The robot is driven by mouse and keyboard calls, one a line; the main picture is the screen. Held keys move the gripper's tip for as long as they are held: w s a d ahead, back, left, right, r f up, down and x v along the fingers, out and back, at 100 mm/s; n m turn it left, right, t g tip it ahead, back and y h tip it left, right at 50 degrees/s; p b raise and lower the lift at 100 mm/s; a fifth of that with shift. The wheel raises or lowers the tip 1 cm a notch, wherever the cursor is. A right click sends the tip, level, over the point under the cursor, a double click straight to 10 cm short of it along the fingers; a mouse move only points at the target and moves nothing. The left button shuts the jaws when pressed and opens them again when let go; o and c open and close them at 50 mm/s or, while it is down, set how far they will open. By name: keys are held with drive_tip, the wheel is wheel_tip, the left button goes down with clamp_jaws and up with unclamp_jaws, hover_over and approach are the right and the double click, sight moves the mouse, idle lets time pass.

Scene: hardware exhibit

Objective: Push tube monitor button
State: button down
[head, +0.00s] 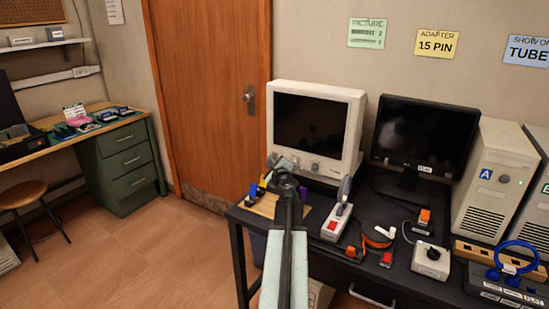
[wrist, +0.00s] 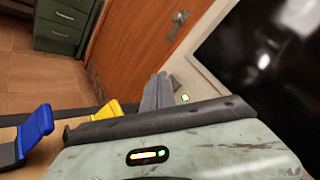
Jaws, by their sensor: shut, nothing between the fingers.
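The tube monitor is a cream box with a dark screen (head: 318,85), standing at the left end of the dark desk in the head view. Small round controls (head: 315,167) show on its lower front. In the wrist view its pale bezel (wrist: 196,82) and dark screen (wrist: 265,60) fill the right side. My gripper (head: 279,162) is shut and empty in front of the monitor's lower left corner. Its fingers (wrist: 158,90) point up beside the lit square; I cannot tell if they touch.
A black flat monitor (head: 425,130) stands to the right, then a beige computer tower (head: 493,180). A red switch box (head: 337,222) and a dial box (head: 431,260) lie on the desk. Blue (wrist: 35,135) and yellow (wrist: 103,110) pieces lie near my gripper.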

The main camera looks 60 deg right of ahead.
drive_tip(key=shift+a, duration=2.95)
